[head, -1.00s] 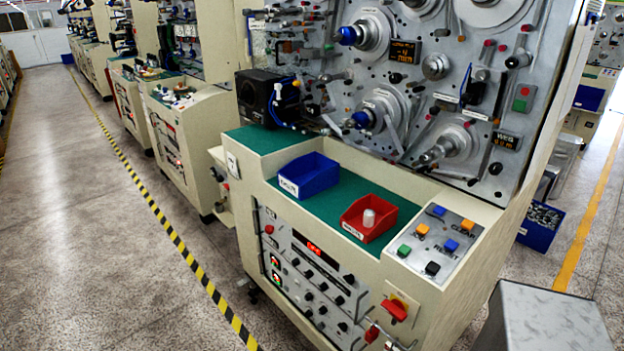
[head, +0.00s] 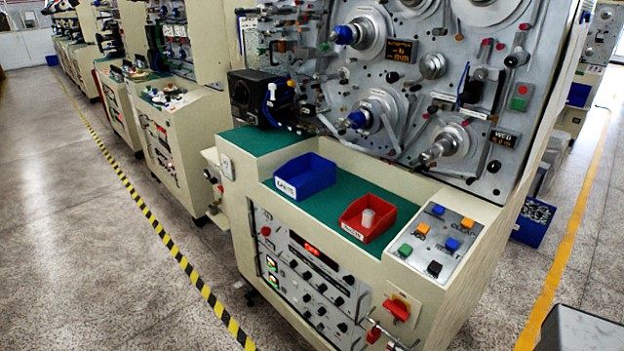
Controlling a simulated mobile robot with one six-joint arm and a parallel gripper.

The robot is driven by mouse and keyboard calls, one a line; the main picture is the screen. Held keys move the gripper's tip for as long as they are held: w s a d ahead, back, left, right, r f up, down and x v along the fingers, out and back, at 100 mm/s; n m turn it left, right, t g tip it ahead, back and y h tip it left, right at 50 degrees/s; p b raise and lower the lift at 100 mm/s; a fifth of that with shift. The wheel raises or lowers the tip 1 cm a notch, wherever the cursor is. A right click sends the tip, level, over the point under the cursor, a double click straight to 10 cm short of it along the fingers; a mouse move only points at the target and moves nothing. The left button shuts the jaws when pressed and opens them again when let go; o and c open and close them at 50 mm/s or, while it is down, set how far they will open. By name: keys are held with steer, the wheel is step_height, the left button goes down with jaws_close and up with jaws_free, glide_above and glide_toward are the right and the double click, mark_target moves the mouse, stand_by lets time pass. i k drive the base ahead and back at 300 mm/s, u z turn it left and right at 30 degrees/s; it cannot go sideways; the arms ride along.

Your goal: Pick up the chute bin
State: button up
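No bin in view is clearly marked as the chute bin. A blue open bin (head: 306,177) with a white label sits on the green worktop of the near winding machine. To its right a red open bin (head: 367,218), also labelled, holds a pale cylindrical piece (head: 368,217). A dark blue container (head: 533,223) with grey, mottled contents stands on the floor right of the machine, partly hidden by it. The labels are too blurred to read surely. My gripper is not in view.
The winding machine (head: 222,250) fills the middle, with spindles on its upright panel and a button panel (head: 437,240) at the worktop's right. A grey block (head: 580,332) stands at bottom right. Open floor lies left, beyond a yellow-black stripe (head: 180,258). Another aisle runs right.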

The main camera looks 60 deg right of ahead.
mark_target(303, 177)
steer(key=u, duration=0.05)
steer(key=i, duration=1)
steer(key=z, duration=0.05)
